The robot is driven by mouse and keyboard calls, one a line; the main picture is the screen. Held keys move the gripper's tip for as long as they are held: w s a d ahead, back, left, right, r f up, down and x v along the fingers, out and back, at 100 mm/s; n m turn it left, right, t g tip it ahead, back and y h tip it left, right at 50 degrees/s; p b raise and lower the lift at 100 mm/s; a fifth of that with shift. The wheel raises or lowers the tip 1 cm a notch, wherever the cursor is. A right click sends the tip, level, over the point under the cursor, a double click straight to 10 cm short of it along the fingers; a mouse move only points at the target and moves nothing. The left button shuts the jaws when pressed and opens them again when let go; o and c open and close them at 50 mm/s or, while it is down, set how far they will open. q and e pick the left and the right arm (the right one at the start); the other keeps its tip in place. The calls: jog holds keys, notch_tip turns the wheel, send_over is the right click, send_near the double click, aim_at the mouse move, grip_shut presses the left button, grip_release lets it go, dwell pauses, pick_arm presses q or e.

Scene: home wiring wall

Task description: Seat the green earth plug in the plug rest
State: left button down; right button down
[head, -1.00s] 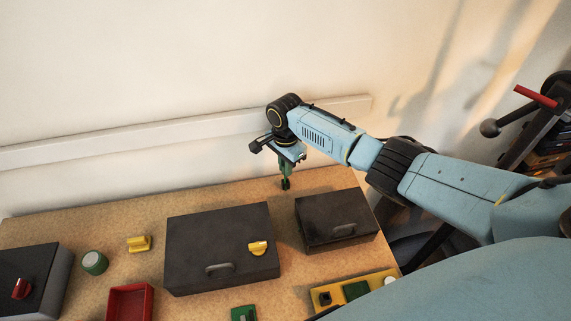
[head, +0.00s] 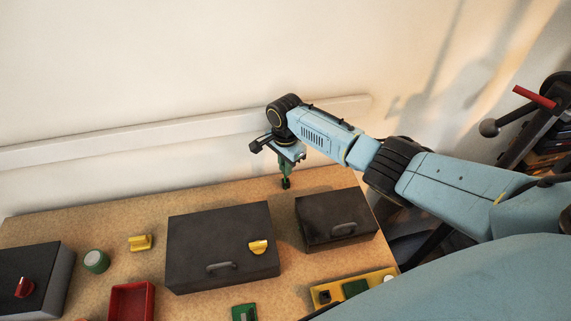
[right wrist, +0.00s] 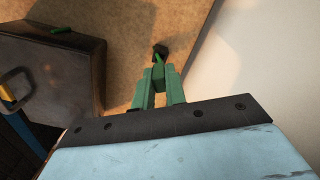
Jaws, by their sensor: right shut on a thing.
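My right gripper (head: 285,172) hangs over the back of the worktop, behind the gap between the two dark cases. Its green fingers (right wrist: 157,90) point down and are shut on a small green piece with a dark end (right wrist: 160,52), which I take as the green earth plug. In the head view this dark end (head: 286,184) shows just below the fingertips. I cannot tell whether it touches the worktop. I cannot pick out the plug rest with certainty. My left gripper is not in view.
A large dark case (head: 190,245) and a smaller one (head: 315,225) stand on the worktop (head: 60,222). A pale rail (head: 200,130) crosses the wall behind.

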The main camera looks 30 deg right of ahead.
jog(key=shift+f+b, duration=0.95)
jog(key=shift+f, duration=0.8)
jog(key=c, duration=1.4)
grip_release()
jog(key=shift+o, duration=0.2)
notch_tip(320, 180, up, 13)
jog(key=shift+r+p, duration=0.2)
jog(key=shift+p, duration=0.7)
